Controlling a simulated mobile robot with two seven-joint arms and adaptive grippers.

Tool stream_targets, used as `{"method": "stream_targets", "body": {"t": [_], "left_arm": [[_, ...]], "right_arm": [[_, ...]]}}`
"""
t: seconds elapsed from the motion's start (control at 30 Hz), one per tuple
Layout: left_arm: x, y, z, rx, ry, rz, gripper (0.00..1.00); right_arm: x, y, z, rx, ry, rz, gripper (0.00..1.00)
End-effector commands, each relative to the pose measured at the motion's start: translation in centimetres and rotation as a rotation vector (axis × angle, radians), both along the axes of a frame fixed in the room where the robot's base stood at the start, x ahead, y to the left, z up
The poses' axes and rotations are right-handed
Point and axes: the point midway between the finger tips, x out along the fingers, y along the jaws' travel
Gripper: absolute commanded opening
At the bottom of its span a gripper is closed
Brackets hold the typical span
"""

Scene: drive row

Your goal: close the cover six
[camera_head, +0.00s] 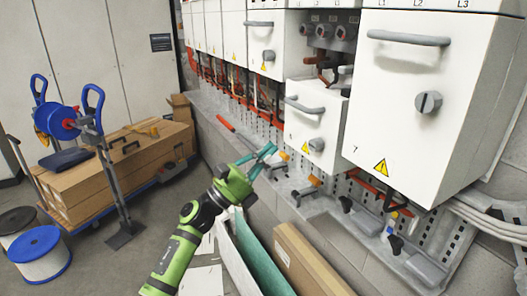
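Cover six (311,128) is a white box-shaped cover with a grey bar handle (304,105), a round knob and a yellow warning triangle. It sits lower than the covers beside it, and the fittings (323,32) above and behind it are exposed. My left gripper (270,150) has teal fingers that come together at the tips, with nothing visible between them. It is left of and below cover six, apart from it. My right gripper is not in view.
A large white cover seven (419,110) stands close on the right, and another handled cover (265,40) on the left. A grey ledge (290,185) with tools runs below. A loaded trolley (120,165) and cable reels (40,254) stand left.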

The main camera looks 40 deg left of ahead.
Motion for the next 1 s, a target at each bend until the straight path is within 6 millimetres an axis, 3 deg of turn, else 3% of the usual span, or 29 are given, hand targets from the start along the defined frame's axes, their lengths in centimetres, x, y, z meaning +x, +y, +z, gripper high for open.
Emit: {"method": "stream_targets", "body": {"t": [0.03, 0.23, 0.4, 1.0], "left_arm": [[0.9, -0.3, 1.4, -0.002, -0.002, -0.001, 0.00], [4.2, -1.7, 3.6, -0.003, -0.001, 0.001, 0.00], [4.5, -1.8, 5.9, -0.001, 0.002, 0.001, 0.00], [4.7, -1.9, 6.8, -0.003, 0.003, 0.001, 0.00]], "right_arm": [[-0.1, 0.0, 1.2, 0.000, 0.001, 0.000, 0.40], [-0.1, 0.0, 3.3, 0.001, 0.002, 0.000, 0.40], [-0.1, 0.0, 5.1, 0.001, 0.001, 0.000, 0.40], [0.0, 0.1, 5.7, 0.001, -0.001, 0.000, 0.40]]}}
